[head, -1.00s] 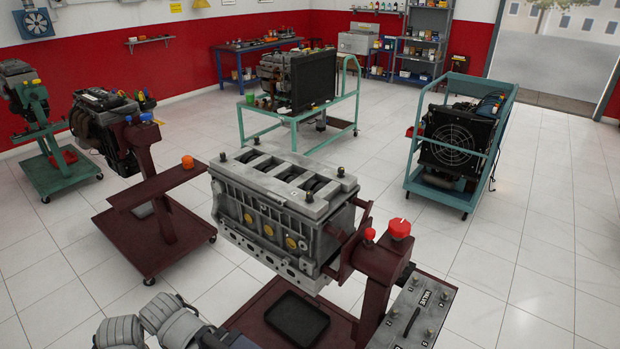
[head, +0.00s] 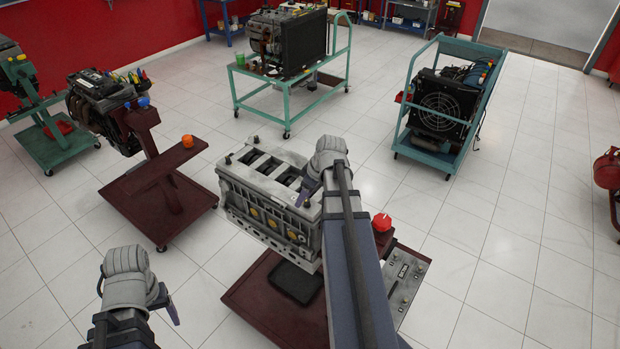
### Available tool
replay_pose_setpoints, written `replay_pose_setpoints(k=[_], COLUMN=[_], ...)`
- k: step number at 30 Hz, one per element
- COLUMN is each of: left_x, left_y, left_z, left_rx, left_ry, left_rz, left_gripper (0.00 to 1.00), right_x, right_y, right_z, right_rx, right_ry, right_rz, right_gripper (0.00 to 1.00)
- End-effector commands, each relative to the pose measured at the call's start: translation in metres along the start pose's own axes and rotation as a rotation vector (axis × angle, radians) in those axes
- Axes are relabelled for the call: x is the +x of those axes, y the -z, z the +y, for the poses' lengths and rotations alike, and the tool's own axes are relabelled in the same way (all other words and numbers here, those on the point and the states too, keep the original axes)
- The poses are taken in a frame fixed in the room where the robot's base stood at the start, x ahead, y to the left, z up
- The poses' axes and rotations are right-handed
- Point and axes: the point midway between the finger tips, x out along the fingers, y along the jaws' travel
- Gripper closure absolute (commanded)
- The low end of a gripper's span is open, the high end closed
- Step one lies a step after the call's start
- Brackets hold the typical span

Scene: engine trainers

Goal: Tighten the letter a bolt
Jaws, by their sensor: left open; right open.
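The grey engine block (head: 262,222) sits on a dark red stand (head: 250,297) in the middle of the head view. Small knob-like bolts (head: 228,159) show on its top left edge. No letter on them is legible, so I cannot tell which is bolt a. My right gripper (head: 303,198) is open, over the right part of the block's top. Whether it touches the block, I cannot tell. My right arm hides the block's right end and the stand's post. My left gripper (head: 170,309) is open and empty over the floor, lower left, apart from the block.
A red knob (head: 381,222) and a grey panel (head: 404,282) are right of my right arm. A black tray (head: 296,282) lies on the stand's base. Another engine stand (head: 160,190) is at left, and teal carts (head: 290,95) stand behind.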

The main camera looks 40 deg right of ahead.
Motion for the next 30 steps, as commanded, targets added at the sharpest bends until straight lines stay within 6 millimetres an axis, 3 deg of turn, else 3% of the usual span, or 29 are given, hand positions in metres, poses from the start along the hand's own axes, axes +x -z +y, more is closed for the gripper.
replay_pose_setpoints(k=[1,4,13,20,30], left_x=[-0.016,-0.023,-0.022,-0.009,0.032], left_y=[-0.001,-0.002,-0.001,-0.001,0.002], left_z=[-0.001,-0.002,-0.002,-0.001,0.002], left_rx=[-0.001,-0.003,-0.003,0.003,0.027], left_ry=[0.0,-0.001,-0.001,0.0,0.003], left_rz=[0.0,0.0,0.0,0.0,0.001], left_gripper=[0.31,0.31,0.31,0.31,0.31], right_x=[-0.019,-0.031,-0.033,-0.019,0.024], right_y=[-0.002,-0.008,-0.013,-0.014,-0.012], right_z=[0.014,0.029,0.037,0.038,0.039], right_rx=[0.005,0.001,-0.004,-0.004,-0.005], right_ry=[-0.011,-0.024,-0.032,-0.032,-0.031], right_rz=[0.013,0.033,0.044,0.043,0.043], right_gripper=[0.46,0.46,0.46,0.46,0.46])
